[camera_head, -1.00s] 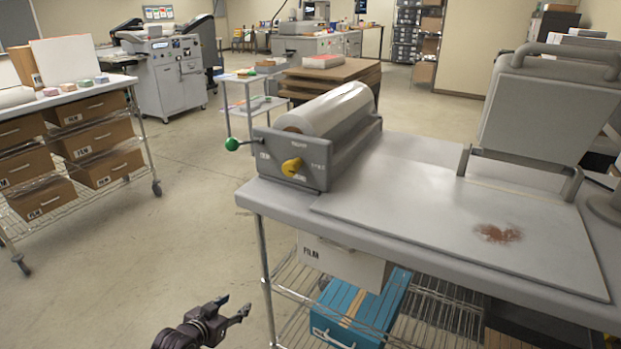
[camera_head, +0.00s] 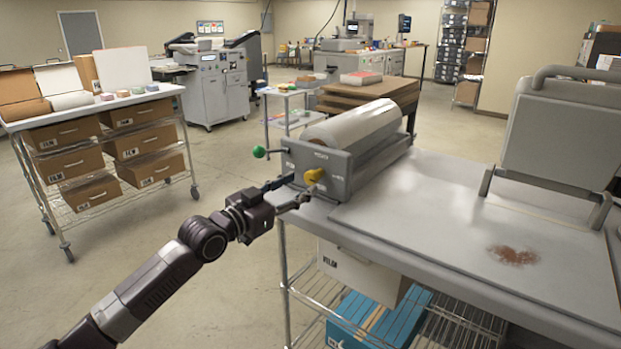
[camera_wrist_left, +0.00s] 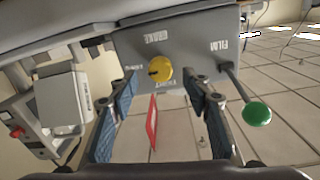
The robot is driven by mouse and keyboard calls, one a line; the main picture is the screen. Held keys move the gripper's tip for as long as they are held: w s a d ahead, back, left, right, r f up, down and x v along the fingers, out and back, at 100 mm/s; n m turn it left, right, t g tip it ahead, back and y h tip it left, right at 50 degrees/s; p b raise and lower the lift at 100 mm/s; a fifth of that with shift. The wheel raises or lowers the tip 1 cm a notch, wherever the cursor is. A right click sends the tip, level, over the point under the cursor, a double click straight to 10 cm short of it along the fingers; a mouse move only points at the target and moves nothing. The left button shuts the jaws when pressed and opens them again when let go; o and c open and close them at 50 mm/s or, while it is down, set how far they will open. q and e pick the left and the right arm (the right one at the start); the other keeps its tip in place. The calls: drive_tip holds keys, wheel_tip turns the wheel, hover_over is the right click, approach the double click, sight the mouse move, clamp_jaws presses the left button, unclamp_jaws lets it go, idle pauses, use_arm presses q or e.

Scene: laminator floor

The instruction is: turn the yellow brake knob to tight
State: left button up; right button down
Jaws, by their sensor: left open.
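The yellow brake knob (camera_head: 314,176) is on the end face of the grey film roller unit (camera_head: 340,185), at the table's left corner. It also shows in the left wrist view (camera_wrist_left: 160,70), with a dark mark on its face and small labels around it, partly unreadable. My left gripper (camera_head: 294,190) is open in front of the unit's end face, close to the knob. In the left wrist view my left gripper (camera_wrist_left: 162,86) has a finger on either side below the knob, with the knob lined up between the tips. Contact cannot be told. My right gripper is not in view.
A lever with a green ball (camera_head: 259,152) sticks out left of the unit, near the right-hand finger in the wrist view (camera_wrist_left: 257,114). A white roll (camera_head: 352,124) lies in the unit.

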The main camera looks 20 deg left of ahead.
sight(309, 180)
use_arm(q)
drive_tip(key=shift+p+x, duration=0.35)
drive_tip(key=shift+x, duration=2.3)
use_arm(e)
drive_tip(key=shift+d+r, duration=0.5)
use_arm(q)
drive_tip(key=shift+f, duration=0.1)
drive_tip(key=shift+c, duration=0.4)
drive_tip(key=c, duration=1.1)
